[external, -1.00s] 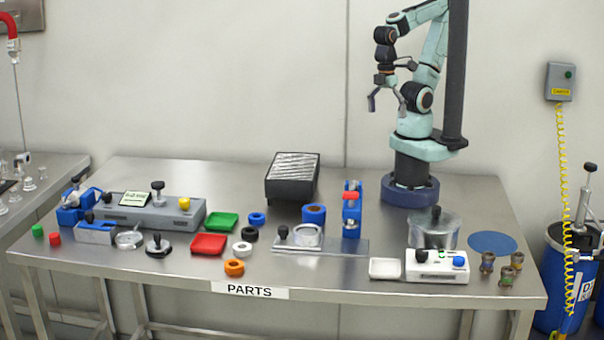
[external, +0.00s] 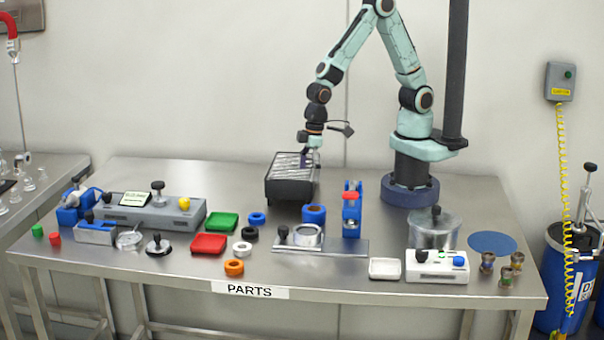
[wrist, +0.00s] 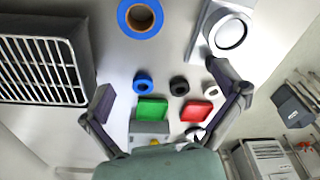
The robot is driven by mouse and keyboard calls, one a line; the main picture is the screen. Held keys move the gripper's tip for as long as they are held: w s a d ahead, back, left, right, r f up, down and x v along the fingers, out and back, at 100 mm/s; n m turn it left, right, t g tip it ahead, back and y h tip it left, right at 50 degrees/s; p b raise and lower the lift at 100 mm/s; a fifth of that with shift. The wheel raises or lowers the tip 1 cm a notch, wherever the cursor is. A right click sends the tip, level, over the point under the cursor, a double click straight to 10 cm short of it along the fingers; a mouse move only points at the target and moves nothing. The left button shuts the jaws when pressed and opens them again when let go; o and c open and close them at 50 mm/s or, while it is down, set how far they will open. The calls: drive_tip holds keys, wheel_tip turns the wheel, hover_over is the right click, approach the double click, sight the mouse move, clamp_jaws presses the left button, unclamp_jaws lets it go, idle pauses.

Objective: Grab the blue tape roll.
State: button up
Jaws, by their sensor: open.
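The blue tape roll (external: 314,219) sits on the steel table, just right of and in front of the black slatted box. In the wrist view the tape roll (wrist: 140,35) shows its tan core near the top edge, partly cut off. My gripper (external: 312,160) is above the right rear part of the black box, behind and above the tape roll and apart from it. In the wrist view my gripper (wrist: 164,89) has its two fingers spread wide, with nothing held. A smaller blue ring (external: 257,218) lies farther left; it also shows between the fingers in the wrist view (wrist: 143,77).
The black slatted box (external: 291,192) stands directly below my gripper. A blue upright fixture (external: 352,212) and a metal plate with a ring (external: 340,247) are close to the tape roll. Green (external: 222,221) and red (external: 209,244) trays lie left.

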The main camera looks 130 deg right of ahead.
drive_tip(key=g, duration=0.2)
hover_over(314, 209)
wheel_tip(314, 209, down, 5)
drive_tip(key=shift+s+f, duration=0.1)
drive_tip(key=shift+f, duration=0.1)
wheel_tip(314, 209, down, 5)
drive_tip(key=shift+f, duration=0.6)
drive_tip(key=c, duration=1.2)
